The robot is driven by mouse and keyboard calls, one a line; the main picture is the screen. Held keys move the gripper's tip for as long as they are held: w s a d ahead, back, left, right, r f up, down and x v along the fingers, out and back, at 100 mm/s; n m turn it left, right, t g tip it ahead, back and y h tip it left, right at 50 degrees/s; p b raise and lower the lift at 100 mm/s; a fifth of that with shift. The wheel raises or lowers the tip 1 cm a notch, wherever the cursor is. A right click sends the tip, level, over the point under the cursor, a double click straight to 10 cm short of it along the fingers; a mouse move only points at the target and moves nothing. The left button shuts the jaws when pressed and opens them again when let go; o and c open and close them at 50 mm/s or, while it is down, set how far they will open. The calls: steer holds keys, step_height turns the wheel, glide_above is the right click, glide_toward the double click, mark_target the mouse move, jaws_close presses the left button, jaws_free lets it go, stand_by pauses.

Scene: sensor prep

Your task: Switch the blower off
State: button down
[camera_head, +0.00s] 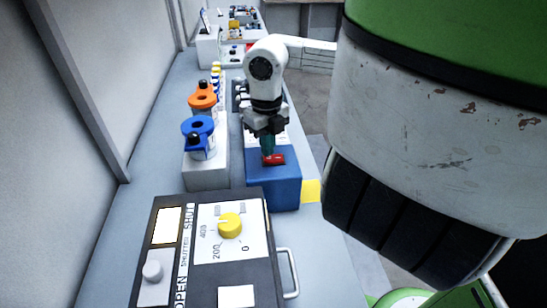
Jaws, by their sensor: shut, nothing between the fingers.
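A blue box (273,192) stands on the bench in the middle of the head view, with a red part (273,160), perhaps a switch, on its top. I cannot tell for sure that this box is the blower. My gripper (267,150) points down over the box, and its teal fingertips are at the red part. The fingers look closed together with nothing held between them. Whether they touch the red part is hard to tell, and the arm hides part of the box top behind.
A dark control box (170,212) with a yellow knob (230,226), shutter lettering and a side handle stands in front. Blue-topped (199,138) and orange-topped (202,96) containers are at left. A wall bounds the bench's left. Bare bench (115,236) shows at front left.

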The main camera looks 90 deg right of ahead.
steer(key=shift+f+b, duration=0.75)
stand_by(0.3)
steer(key=shift+r, duration=0.15)
steer(key=shift+r+p, duration=1.2)
steer(key=shift+r, duration=2.2)
steer(key=shift+r, duration=0.1)
